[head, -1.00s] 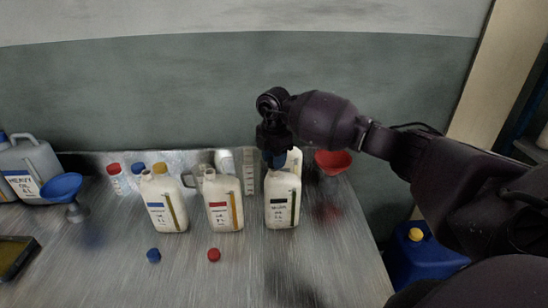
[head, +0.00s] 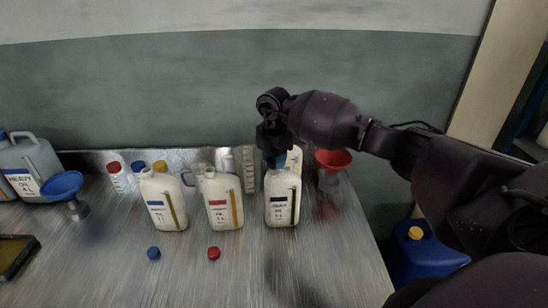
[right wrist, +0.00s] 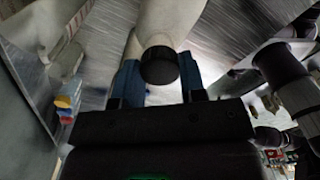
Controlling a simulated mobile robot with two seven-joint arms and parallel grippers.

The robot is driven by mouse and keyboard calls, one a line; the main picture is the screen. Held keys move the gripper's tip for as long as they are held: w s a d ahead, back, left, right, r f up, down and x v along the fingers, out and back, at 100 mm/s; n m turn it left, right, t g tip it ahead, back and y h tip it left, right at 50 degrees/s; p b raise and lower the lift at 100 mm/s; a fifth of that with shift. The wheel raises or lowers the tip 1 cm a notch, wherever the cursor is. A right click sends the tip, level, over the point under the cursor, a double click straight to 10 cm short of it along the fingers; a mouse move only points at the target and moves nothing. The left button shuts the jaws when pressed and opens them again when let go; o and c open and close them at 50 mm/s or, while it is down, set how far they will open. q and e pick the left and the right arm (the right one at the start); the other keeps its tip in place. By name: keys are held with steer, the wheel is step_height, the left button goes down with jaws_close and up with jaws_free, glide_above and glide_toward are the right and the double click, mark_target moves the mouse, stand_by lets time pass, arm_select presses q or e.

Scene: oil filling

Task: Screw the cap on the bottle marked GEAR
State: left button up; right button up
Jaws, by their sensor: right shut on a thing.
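A white bottle (head: 281,209) with a black-banded label stands upright at the right end of the row on the metal table; its small print is too blurred to read. My right gripper (head: 274,159) comes down over its top, with blue fingertips at the neck. In the right wrist view, a black cap (right wrist: 158,66) sits at the end of the pale bottle neck (right wrist: 166,22). The gripper (right wrist: 158,76) is shut on the cap, one blue finger on each side. The cap is hidden in the head view. My left gripper is not in view.
Bottles with a blue label (head: 163,208) and a red label (head: 223,205) stand to the left. A loose blue cap (head: 153,254) and red cap (head: 214,253) lie in front. A red funnel (head: 333,160) stands close right. The front table is mostly clear.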

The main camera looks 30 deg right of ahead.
steer(key=shift+f+b, duration=0.35)
steer(key=shift+f, duration=0.45)
stand_by(0.6)
steer(key=o, duration=1)
steer(key=shift+c, duration=0.2)
step_height(320, 180, up, 11)
steer(key=shift+b, duration=0.45)
steer(key=shift+f, duration=0.15)
